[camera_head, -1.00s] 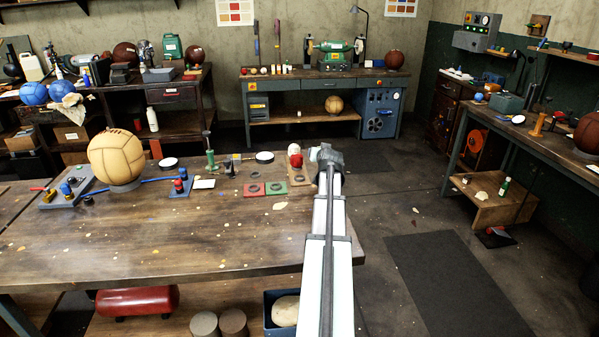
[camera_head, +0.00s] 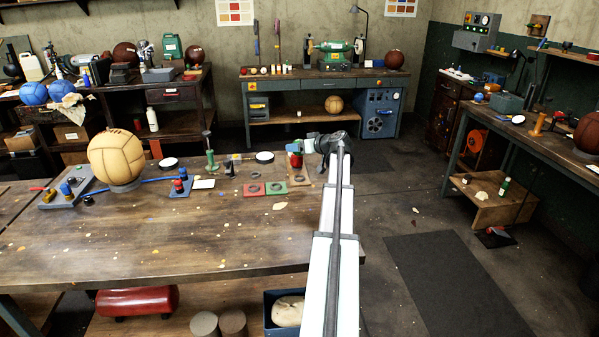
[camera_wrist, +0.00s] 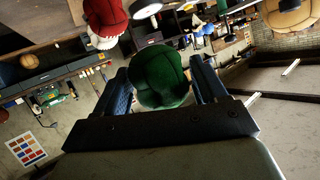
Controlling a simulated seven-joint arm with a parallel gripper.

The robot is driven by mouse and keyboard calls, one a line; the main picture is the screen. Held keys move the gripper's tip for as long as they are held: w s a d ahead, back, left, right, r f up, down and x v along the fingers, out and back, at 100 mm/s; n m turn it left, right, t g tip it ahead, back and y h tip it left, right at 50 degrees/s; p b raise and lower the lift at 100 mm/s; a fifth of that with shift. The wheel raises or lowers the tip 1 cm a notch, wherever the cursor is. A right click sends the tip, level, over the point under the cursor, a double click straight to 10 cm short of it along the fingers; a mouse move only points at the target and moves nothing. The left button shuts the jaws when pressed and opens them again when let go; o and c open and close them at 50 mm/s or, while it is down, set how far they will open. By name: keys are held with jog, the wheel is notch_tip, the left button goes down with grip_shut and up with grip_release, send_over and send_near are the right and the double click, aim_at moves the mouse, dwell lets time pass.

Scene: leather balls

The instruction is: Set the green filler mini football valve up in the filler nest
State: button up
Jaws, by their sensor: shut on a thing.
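My gripper (camera_head: 304,146) is shut on the green mini football (camera_wrist: 161,77), which sits between the two blue jaws in the wrist view. Its panel seams show; I cannot make out its valve. In the head view the gripper is over the far right part of the workbench, and the ball is too small to make out clearly. A red-and-white ball (camera_wrist: 105,20) shows beyond the jaws in the wrist view. In the head view it is the red ball (camera_head: 296,161) beside the gripper. A green square pad with a dark ring (camera_head: 274,188) lies left of it; I cannot tell whether this is the filler nest.
A red pad with a ring (camera_head: 251,189) adjoins the green pad. The workbench's front (camera_head: 190,235) is mostly clear apart from scraps.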

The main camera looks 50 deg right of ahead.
jog(key=shift+f, duration=0.1)
jog(key=shift+f, duration=4.75)
jog(key=shift+f, duration=0.1)
jog(key=o, duration=1.1)
jog(key=v, duration=0.9)
jog(key=f+v, duration=0.1)
jog(key=v, duration=0.3)
jog(key=shift+s+a+r, duration=0.15)
jog(key=shift+s, duration=0.45)
